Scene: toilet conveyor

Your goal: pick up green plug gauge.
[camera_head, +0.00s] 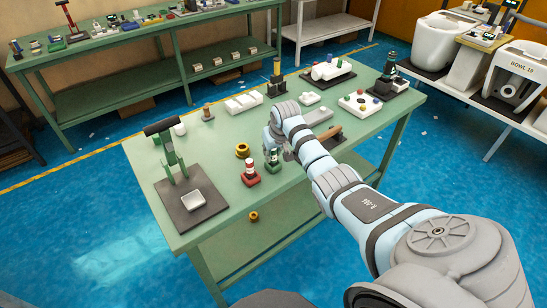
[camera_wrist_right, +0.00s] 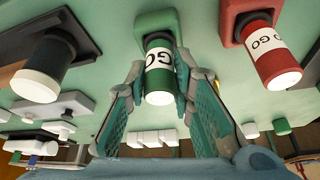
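The green plug gauge (camera_head: 273,155) has a white labelled band and stands in its green base on the green table. In the right wrist view the green plug gauge (camera_wrist_right: 159,75) sits between the fingers of my right gripper (camera_wrist_right: 160,72), its end towards the camera. The fingers are spread to either side with narrow gaps at the tips; firm contact is not visible. In the head view my right gripper (camera_head: 273,136) is over the gauge, partly hidden by its own wrist. My left gripper is out of view.
A red plug gauge (camera_head: 250,170) in a red base stands close beside; it also shows in the wrist view (camera_wrist_right: 265,50). A press-like stand (camera_head: 172,160) is at the left, and several fixtures line the far side. The table's near edge is close.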

